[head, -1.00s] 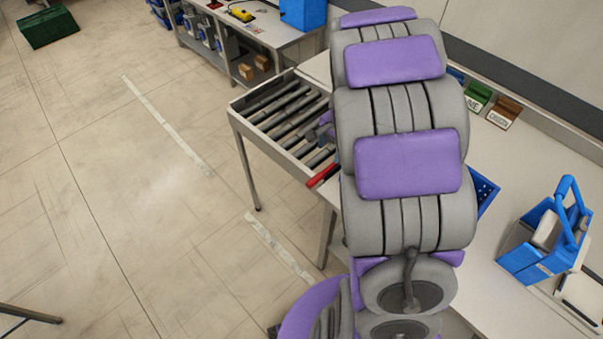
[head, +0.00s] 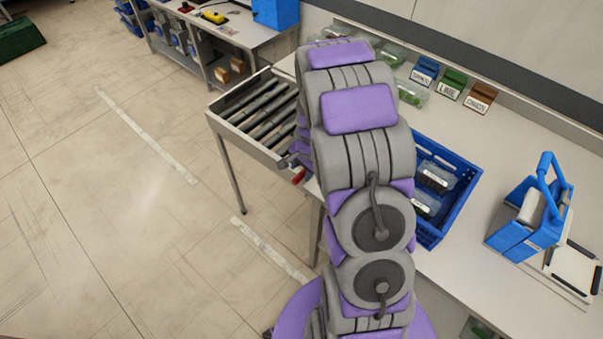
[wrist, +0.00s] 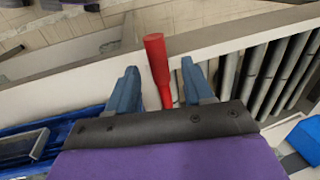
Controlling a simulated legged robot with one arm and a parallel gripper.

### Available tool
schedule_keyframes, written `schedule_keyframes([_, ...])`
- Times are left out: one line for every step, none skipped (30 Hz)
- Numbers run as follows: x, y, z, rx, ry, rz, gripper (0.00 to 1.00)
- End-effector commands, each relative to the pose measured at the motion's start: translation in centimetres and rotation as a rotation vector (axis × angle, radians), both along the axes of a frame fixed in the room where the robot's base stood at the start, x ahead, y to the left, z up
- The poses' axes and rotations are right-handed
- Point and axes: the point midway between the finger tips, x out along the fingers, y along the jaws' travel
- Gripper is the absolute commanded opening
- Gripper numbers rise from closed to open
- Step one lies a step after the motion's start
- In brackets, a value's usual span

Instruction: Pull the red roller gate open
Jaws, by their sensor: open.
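The red roller gate shows in the wrist view as a red bar with a thicker handle end (wrist: 157,60). It stands between the two blue fingers of my gripper (wrist: 162,85), which are open with a gap on each side of the bar. The bar's lower end is hidden behind the dark edge of my gripper. In the head view only a small red piece of the gate (head: 299,176) shows beside my arm, at the near end of the roller conveyor (head: 262,112).
A blue crate (head: 432,238) with packs in it stands on the table right of my arm. A blue carrier (head: 512,240) with a handle stands further right. Labelled blue, green and brown holders (head: 450,84) line the back. Floor left of the conveyor is clear.

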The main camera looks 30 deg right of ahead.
Motion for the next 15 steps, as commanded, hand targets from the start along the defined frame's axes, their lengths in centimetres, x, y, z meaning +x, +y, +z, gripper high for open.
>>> schedule_keyframes([0.1,0.0,-0.9,0.003,0.002,0.0,0.51])
schedule_keyframes([0.2,0.0,-1.2,0.004,0.002,-0.001,0.51])
schedule_keyframes([0.2,-0.1,-1.6,0.005,0.002,-0.001,0.51])
schedule_keyframes([0.3,-0.1,-1.8,0.005,0.002,-0.001,0.51])
schedule_keyframes([0.3,-0.1,-2.0,0.005,0.002,-0.001,0.51])
schedule_keyframes([0.4,0.0,-2.2,0.005,0.001,-0.001,0.51])
schedule_keyframes([0.4,0.0,-2.3,0.005,0.001,-0.001,0.51])
schedule_keyframes([0.4,-0.1,-2.4,0.005,0.001,-0.001,0.51])
schedule_keyframes([0.4,-0.1,-2.5,0.006,0.0,-0.001,0.51])
schedule_keyframes([0.4,-0.1,-2.6,0.006,0.0,-0.001,0.51])
schedule_keyframes([0.5,-0.1,-2.6,0.006,0.0,-0.001,0.51])
schedule_keyframes([0.5,0.0,-2.6,0.005,0.0,-0.001,0.51])
schedule_keyframes([0.5,0.0,-2.6,0.005,0.0,-0.001,0.51])
schedule_keyframes([0.5,0.0,-2.6,0.005,0.0,-0.001,0.51])
schedule_keyframes([0.5,0.0,-2.6,0.005,0.0,-0.001,0.51])
